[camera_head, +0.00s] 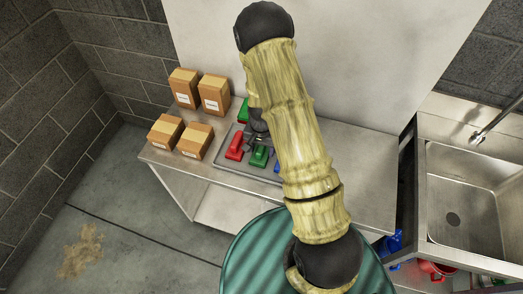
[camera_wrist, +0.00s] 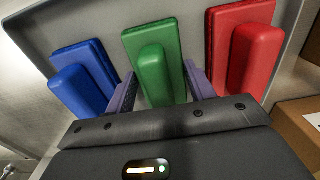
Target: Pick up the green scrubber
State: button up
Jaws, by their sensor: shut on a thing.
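The green scrubber (camera_wrist: 158,65) is a flat pad with a raised rounded handle, in the middle of a row of three in the wrist view. It also shows in the head view (camera_head: 259,157) on the grey tray (camera_head: 217,153). My gripper (camera_wrist: 160,90) is shut on it, with one purple-grey finger on each side of its handle. I cannot tell whether the pad is clear of the tray.
A blue scrubber (camera_wrist: 82,80) and a red scrubber (camera_wrist: 243,50) flank the green one closely. Another green item (camera_head: 243,110) lies behind, partly hidden by my arm. Several cardboard boxes (camera_head: 214,92) stand left on the metal table (camera_head: 345,175). A sink (camera_head: 460,205) is at right.

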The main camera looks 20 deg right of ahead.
jog(key=shift+r, duration=0.1)
notch_tip(320, 180, up, 10)
jog(key=shift+f+b, duration=0.1)
jog(key=shift+b, duration=0.75)
